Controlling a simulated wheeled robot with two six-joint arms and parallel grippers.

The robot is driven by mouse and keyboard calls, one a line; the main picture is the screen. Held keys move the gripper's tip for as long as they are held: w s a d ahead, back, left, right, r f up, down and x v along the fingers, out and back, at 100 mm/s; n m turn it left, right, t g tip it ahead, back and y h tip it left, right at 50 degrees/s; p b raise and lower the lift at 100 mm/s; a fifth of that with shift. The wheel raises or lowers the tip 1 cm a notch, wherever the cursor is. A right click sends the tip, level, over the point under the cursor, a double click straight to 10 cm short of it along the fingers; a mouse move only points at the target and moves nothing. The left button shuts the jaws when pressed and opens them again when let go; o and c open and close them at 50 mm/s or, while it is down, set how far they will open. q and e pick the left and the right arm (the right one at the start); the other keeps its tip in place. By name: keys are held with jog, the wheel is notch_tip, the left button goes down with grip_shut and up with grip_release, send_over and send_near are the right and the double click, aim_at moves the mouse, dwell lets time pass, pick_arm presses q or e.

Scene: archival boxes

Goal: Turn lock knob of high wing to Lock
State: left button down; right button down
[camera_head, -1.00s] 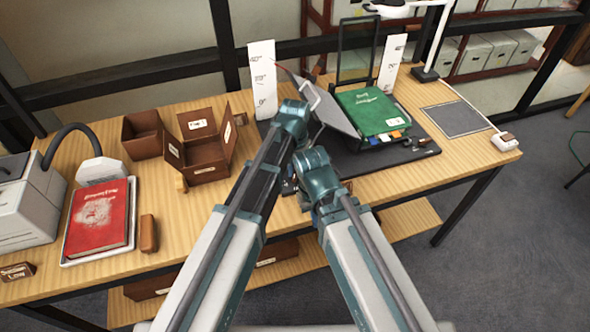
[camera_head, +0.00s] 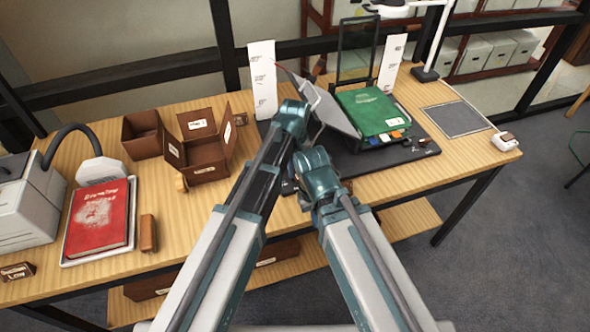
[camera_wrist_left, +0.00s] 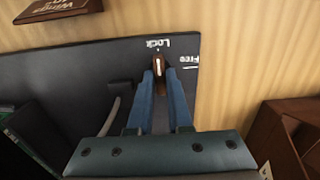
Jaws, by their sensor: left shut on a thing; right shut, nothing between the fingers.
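In the left wrist view, my left gripper (camera_wrist_left: 160,78) is shut on a small brown lock knob (camera_wrist_left: 158,65) at the edge of the dark base board (camera_wrist_left: 70,70). The knob's pale mark points toward the printed word Lock; the word Free is to the right of it. In the head view, a grey tilted wing (camera_head: 335,112) leans up beside the green book (camera_head: 372,110) on the board. My left arm's wrist hides the knob there. My right gripper (camera_head: 326,192) is low over the board's front edge, with its fingers mostly hidden by its own wrist.
Tall white marked cards (camera_head: 262,80) stand behind the board. Open brown boxes (camera_head: 205,155) are to the left, with a red book (camera_head: 98,215) on a white tray farther left. A grey pad (camera_head: 456,119) lies at the right. Bare table shows at the board's right.

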aim_at(295, 173)
dwell(0.3)
pick_arm(q)
jog(key=c, duration=0.8)
grip_release()
jog(key=shift+c, duration=0.2)
jog(key=shift+r, duration=0.1)
notch_tip(295, 173, up, 14)
jog(key=p, duration=1.3)
jog(key=shift+f+p, duration=0.2)
jog(key=shift+p, duration=0.2)
jog(key=shift+a, duration=0.15)
